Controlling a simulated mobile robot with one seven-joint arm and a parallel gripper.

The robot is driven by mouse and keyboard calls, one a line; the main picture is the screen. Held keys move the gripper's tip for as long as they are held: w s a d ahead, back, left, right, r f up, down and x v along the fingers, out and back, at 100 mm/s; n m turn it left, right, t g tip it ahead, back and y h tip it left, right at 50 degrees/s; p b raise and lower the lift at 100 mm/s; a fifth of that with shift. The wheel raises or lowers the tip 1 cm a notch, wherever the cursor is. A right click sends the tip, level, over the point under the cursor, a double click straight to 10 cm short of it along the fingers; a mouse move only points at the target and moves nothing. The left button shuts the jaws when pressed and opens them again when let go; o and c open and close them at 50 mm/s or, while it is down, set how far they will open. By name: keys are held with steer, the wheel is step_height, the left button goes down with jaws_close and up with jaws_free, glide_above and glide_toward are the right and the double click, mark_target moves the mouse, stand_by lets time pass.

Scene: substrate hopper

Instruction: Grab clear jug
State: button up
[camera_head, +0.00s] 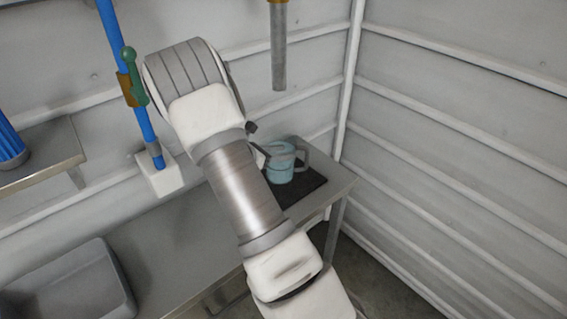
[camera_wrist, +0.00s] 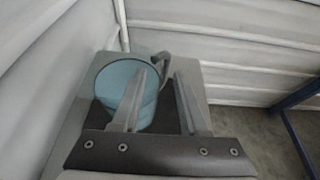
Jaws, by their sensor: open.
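A clear, blue-tinted jug (camera_head: 279,163) with a handle stands upright on a dark mat (camera_head: 305,187) at the right end of the metal table. In the wrist view the jug (camera_wrist: 118,84) is just beyond my gripper (camera_wrist: 163,76), and its handle (camera_wrist: 161,62) shows between and past the two fingertips. The fingers are apart and nothing is held between them. The left finger overlaps the jug's body in the picture; I cannot tell whether it touches. In the head view my arm hides most of my gripper, and only part of it shows beside the jug.
A grey bin (camera_head: 75,285) sits at the left of the metal table (camera_head: 165,235). A blue pipe with a green-handled valve (camera_head: 134,76) enters a white block (camera_head: 158,174) behind. A grey pipe (camera_head: 278,50) hangs above. Ribbed walls close off the back and right.

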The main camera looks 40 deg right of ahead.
steer(key=x, duration=0.2)
steer(key=shift+d+f, duration=0.2)
steer(key=shift+d, duration=0.15)
steer(key=shift+c, duration=0.2)
jaws_close()
steer(key=shift+a+f, duration=0.15)
steer(key=shift+f, duration=0.05)
stand_by(0.6)
steer(key=shift+r, duration=0.1)
